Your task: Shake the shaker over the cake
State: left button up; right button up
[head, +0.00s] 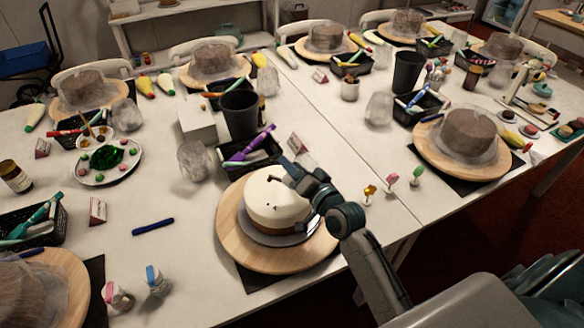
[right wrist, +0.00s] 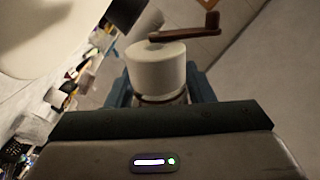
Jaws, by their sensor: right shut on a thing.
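The cake (head: 268,205), white on top with a brown lower edge, stands on a round wooden turntable (head: 235,240) in the middle of the head view. My right gripper (head: 291,182) is over the right side of the cake. In the right wrist view, it (right wrist: 160,98) is shut on a pale cylinder with a brown crank-like piece at its top, which I take as the shaker (right wrist: 157,68). The shaker's lower part is hidden by the gripper. In the head view I cannot make the shaker out clearly against the white cake. My left gripper is not in view.
Two small bottles, one pink-capped (head: 117,296) and one blue-capped (head: 156,281), stand left of the turntable. A blue pen (head: 153,226) lies nearby. A black basket (head: 262,160) and a clear glass (head: 195,161) stand behind it. Small decorations (head: 392,181) stand to the right.

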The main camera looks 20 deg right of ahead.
jog(key=shift+a+f+b, duration=0.2)
jog(key=shift+f+b, duration=0.15)
jog(key=shift+b, duration=0.4)
jog(key=shift+a+r+n, duration=0.15)
jog(key=shift+a+n, duration=0.15)
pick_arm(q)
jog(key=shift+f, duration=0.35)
pick_arm(e)
jog(key=shift+r, duration=0.1)
